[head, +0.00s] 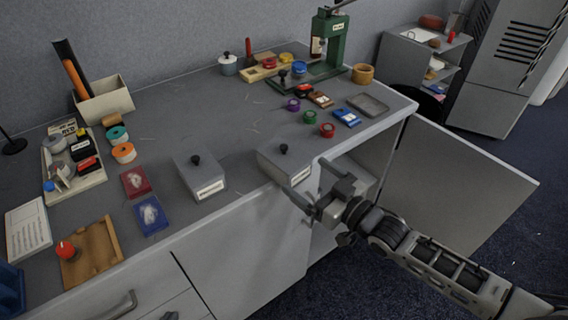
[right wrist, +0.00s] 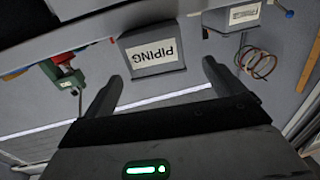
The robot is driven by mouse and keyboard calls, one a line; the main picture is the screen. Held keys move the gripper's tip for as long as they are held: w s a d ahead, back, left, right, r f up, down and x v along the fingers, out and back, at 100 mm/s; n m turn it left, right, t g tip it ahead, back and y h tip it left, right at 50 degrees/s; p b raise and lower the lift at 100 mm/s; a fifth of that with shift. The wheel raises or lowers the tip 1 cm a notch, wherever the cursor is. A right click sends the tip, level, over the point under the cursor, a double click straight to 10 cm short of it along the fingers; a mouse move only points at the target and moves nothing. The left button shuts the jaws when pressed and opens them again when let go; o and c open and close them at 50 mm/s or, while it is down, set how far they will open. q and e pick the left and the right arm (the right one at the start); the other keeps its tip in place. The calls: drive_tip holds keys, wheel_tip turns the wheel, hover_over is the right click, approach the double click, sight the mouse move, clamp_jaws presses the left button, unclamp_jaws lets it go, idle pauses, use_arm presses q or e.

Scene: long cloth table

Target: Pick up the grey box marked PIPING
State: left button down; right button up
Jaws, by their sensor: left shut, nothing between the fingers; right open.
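In the right wrist view a grey box (right wrist: 152,63), its white label reading PIPING upside down, lies ahead of my fingertips, roughly between their lines, with a gap. No lid knob shows on it there. My right gripper (right wrist: 160,80) is open and empty. In the head view it (head: 309,202) is at the table's front edge, beside the open cabinet. Two grey boxes with black knobs show there: one at the front edge (head: 270,160) and one further left (head: 187,172). Their labels are too small to read. My left gripper is not clearly visible.
An open cabinet door (head: 475,185) stands right of my right gripper. A green press (head: 334,45) is at the table's back. In the wrist view, a second labelled grey box (right wrist: 216,22), wires (right wrist: 257,62) and a green-red tool (right wrist: 66,78) flank the PIPING box.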

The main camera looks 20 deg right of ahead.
sight(287, 157)
drive_tip(key=x, duration=0.8)
drive_tip(key=shift+w+d, duration=0.15)
drive_tip(key=shift+w, duration=0.05)
drive_tip(key=c, duration=1.2)
